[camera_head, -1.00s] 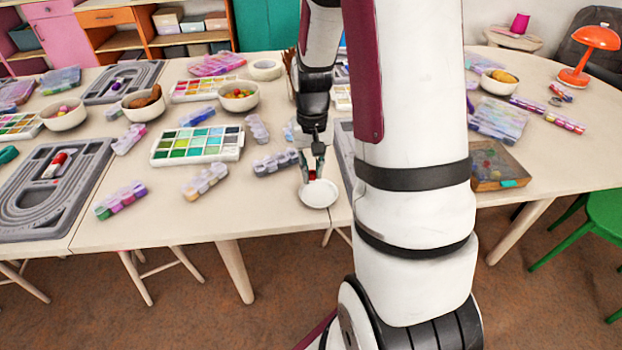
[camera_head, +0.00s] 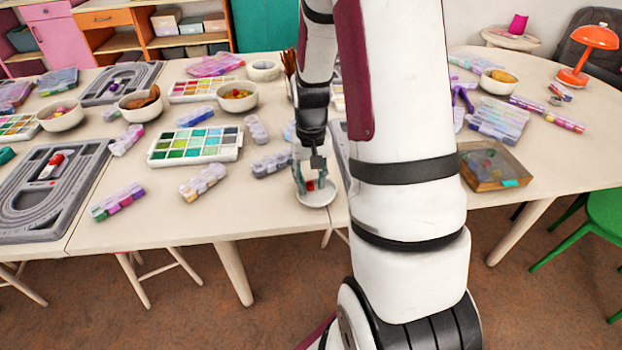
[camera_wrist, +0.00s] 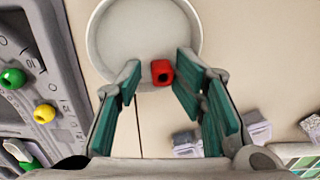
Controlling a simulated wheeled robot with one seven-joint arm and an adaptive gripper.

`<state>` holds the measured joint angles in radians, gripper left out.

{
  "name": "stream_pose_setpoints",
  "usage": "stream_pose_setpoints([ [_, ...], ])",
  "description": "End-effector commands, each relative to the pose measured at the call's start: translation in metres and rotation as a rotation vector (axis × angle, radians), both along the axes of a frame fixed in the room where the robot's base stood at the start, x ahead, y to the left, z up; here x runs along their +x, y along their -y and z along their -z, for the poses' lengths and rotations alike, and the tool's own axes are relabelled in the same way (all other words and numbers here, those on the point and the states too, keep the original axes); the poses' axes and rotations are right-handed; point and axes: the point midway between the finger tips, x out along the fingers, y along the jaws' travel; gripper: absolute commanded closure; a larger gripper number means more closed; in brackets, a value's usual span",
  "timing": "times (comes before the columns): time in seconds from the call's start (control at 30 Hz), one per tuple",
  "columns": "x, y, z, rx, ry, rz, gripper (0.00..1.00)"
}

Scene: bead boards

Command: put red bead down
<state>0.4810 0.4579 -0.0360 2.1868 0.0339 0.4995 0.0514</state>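The red bead (camera_wrist: 162,72) sits in the white round dish (camera_wrist: 125,35), close to the dish's near rim in the wrist view. In the head view the bead (camera_head: 310,186) is a small red spot over the dish (camera_head: 317,200), partly hidden by the fingers. My gripper (camera_wrist: 158,75) is open, with one green-padded finger on each side of the bead. A clear gap shows on the left side and a narrow one on the right. In the head view my gripper (camera_head: 310,182) is down at the dish.
A grey bead board (camera_wrist: 35,75) with green and yellow beads lies left in the wrist view. Clear bead boxes (camera_head: 272,164) and a palette of green paints (camera_head: 195,146) lie left of the dish. The table's front edge is close to the dish.

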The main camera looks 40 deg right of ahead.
Motion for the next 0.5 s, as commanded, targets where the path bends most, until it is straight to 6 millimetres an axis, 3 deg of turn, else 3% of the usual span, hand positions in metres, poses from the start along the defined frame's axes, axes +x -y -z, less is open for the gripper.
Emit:
stream_pose_setpoints([
  [0.27,0.001,0.0,-0.006,0.0,0.002,-0.001,0.64],
  [0.5,0.001,0.001,-0.047,-0.004,0.007,-0.001,0.64],
])
